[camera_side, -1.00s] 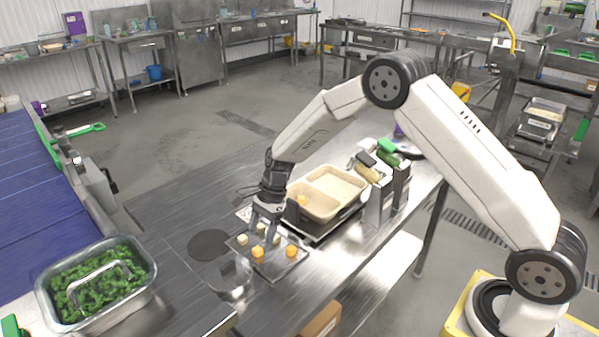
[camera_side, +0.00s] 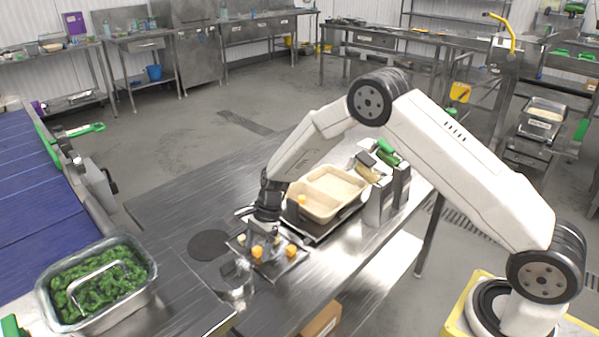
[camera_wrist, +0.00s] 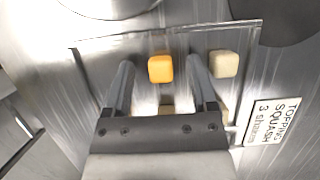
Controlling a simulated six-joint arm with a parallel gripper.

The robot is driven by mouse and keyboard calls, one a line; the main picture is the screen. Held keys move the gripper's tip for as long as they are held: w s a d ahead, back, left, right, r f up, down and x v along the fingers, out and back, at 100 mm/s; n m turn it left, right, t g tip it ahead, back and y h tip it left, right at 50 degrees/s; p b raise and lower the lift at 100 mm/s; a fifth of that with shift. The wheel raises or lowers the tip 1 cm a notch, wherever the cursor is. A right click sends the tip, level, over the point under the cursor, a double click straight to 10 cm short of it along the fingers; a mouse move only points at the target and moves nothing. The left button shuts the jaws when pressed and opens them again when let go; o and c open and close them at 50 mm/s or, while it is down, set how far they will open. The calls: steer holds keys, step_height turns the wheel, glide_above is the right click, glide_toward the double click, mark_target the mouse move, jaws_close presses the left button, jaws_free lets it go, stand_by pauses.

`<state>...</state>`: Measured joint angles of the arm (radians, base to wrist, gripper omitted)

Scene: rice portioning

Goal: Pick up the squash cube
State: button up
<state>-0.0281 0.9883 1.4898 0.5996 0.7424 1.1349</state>
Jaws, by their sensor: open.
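The orange squash cube (camera_wrist: 160,68) lies on a clear square tray (camera_wrist: 90,45), between the tips of my gripper's two fingers (camera_wrist: 158,76) in the wrist view. There is a gap on each side of it. In the side view this appears to be the front orange cube (camera_side: 257,252), with my gripper (camera_side: 262,241) just above and behind it. My gripper points down over the tray, open and empty. A second orange cube (camera_side: 291,250) is on the right side of the tray. Whether the fingertips are level with the cube is unclear.
A pale cube (camera_wrist: 223,64) lies just right of the right finger; other pale cubes are partly hidden under my gripper. A label (camera_wrist: 270,122) reads topping squash.

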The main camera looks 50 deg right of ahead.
mark_target(258, 248)
jaws_close()
steer(key=shift+r, duration=0.7)
step_height(258, 248, up, 2)
steer(key=s+d+r, duration=0.1)
steer(key=s+r, duration=0.8)
steer(key=s, duration=0.5)
steer(key=shift+d+r, duration=0.3)
steer(key=shift+d, duration=0.1)
